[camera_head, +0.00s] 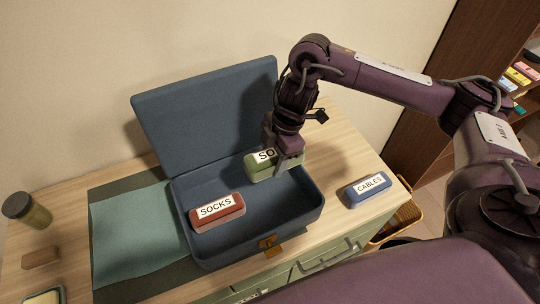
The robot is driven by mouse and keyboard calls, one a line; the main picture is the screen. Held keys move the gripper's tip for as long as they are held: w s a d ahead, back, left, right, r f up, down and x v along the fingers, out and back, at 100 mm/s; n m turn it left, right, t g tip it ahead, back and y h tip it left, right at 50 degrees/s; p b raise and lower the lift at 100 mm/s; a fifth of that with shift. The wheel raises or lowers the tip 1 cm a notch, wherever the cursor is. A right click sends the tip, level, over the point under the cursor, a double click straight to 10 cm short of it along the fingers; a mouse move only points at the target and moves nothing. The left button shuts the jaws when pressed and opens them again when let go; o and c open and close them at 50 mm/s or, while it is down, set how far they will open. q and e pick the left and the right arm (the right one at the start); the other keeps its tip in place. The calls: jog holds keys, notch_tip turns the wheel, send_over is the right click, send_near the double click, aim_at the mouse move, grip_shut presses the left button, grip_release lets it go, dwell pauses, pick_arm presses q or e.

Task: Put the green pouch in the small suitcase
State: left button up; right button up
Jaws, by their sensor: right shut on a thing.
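The small suitcase (258,236) is blue and stands on the wooden dresser top with its lid (205,105) open against the wall side. My right gripper (276,168) is shut on the green pouch (260,172), whose label is partly hidden and reads "SO". The gripper holds the pouch over the right part of the suitcase; how far above the floor of the case I cannot tell. A red pouch (218,213) labelled "SOCKS" lies in the left front of the suitcase. My left gripper is not in view.
A blue pouch (367,190) labelled "CABLES" lies on the dresser top (335,150) right of the suitcase. A teal cloth (135,235) lies to the left. A jar (27,211) and a wooden block (41,257) stand at far left. A basket (400,220) is beyond the right edge.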

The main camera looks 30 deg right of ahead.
jog(key=shift+f+b, duration=0.55)
jog(key=shift+f, duration=0.15)
jog(key=shift+b+x, duration=0.9)
jog(key=shift+b, duration=0.15)
jog(key=shift+d+f+b, duration=0.2)
jog(key=shift+f+b, duration=1.6)
jog(key=shift+f, duration=0.95)
jog(key=o, duration=1.1)
jog(key=shift+o, duration=0.2)
